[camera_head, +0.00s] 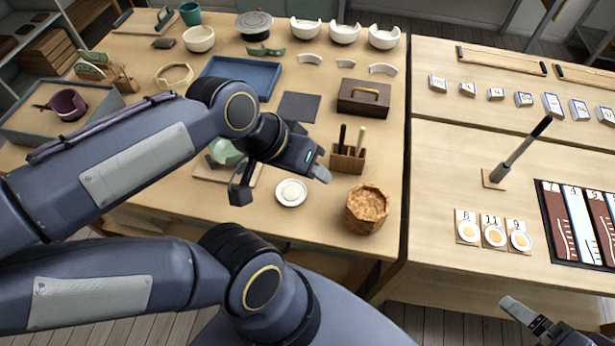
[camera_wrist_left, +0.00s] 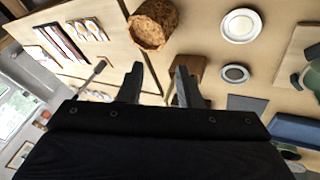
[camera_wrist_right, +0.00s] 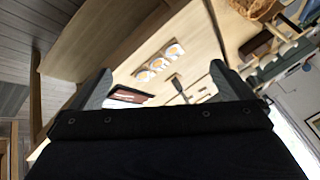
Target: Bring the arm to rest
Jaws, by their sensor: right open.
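My left gripper (camera_head: 282,184) hangs over the left table, above and just beside a small white dish (camera_head: 291,192). Its two fingers stand apart with nothing between them, as the left wrist view (camera_wrist_left: 159,86) also shows. My right gripper (camera_head: 540,322) is at the bottom right corner of the head view, in front of the right table's front edge and partly cut off. In the right wrist view its fingers (camera_wrist_right: 158,85) are wide apart and empty. My left arm crosses the left part of the head view and hides part of the table.
The right table holds a lever (camera_head: 522,150), egg cards (camera_head: 493,235) and a striped board (camera_head: 557,225). Bare tabletop lies left of the lever.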

